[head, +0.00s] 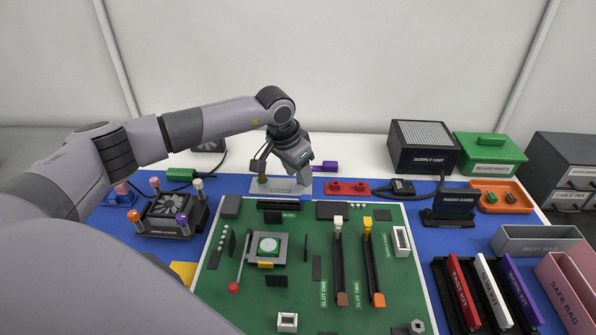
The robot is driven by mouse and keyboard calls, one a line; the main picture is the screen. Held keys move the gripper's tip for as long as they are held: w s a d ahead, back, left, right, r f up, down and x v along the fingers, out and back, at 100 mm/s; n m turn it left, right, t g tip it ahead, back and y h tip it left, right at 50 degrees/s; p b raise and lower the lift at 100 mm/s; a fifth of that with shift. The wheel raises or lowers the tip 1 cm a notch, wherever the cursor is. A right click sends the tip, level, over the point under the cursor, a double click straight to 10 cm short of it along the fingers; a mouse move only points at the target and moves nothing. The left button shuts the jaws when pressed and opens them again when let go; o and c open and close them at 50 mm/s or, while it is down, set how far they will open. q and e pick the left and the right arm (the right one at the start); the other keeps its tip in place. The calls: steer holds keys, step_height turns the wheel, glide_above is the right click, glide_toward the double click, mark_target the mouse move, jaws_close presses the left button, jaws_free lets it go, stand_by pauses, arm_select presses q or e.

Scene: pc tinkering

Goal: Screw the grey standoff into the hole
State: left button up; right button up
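My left gripper (283,174) hangs over a light grey tray (282,190) behind the green board (212,283). Its fingers are spread apart. A small brownish upright piece (263,178) stands on the tray by the left finger. A grey piece (304,180) shows at the tray's right end, beside the right finger; I cannot tell if it is the grey standoff. A small grey hexagonal piece (417,326) sits at the board's front right corner. The hole cannot be made out. My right gripper is not in view.
A fan cooler (172,213) with coloured knobs stands left of the board. A red block (347,188) and a black supply unit (423,146) stand behind it. Labelled kits (464,290) and an orange tray (519,192) are on the right. My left arm covers the front left.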

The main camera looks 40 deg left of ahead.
arm_select(q)
steer(key=p+v, duration=0.4)
steer(key=v, duration=0.2)
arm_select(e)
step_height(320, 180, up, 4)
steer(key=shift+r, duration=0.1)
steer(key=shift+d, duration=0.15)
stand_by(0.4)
arm_select(q)
steer(key=v, duration=0.7)
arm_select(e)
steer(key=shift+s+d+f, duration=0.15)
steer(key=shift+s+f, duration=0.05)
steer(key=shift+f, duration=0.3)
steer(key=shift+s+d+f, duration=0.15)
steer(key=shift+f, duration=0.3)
